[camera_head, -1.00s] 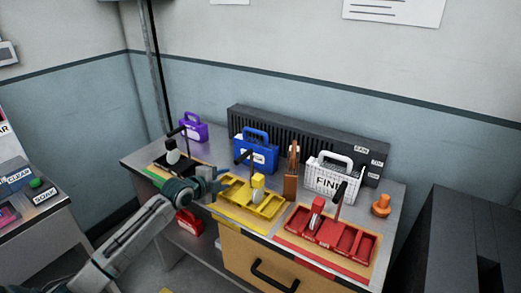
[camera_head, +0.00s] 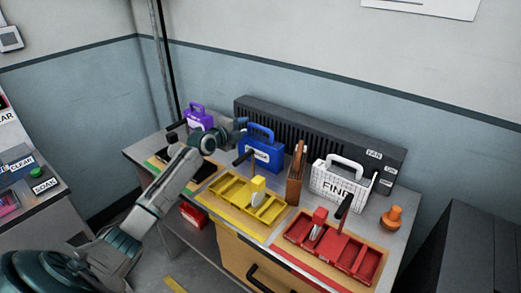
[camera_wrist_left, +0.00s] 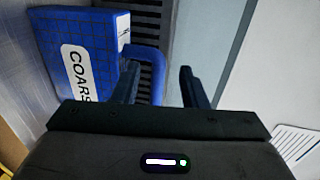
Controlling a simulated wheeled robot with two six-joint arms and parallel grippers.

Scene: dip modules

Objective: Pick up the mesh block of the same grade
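The blue mesh block (camera_head: 262,157) stands on the bench with its handle up. In the left wrist view this blue block (camera_wrist_left: 72,72) carries a label starting "COARS". A white mesh block (camera_head: 338,188) labelled FINE and a purple block (camera_head: 200,118) stand to either side of it. My left gripper (camera_head: 242,127) is just above and left of the blue block's handle. In the left wrist view its fingers (camera_wrist_left: 160,88) are apart and empty, with the blue handle seen beyond and partly between them. My right gripper is not in view.
A yellow tray (camera_head: 225,187) and a red tray (camera_head: 368,270) lie at the front of the bench. A brown upright piece (camera_head: 295,177) stands between the blue and white blocks. A dark slotted rack (camera_head: 325,142) runs behind. An orange knob-shaped item (camera_head: 391,219) is at the right.

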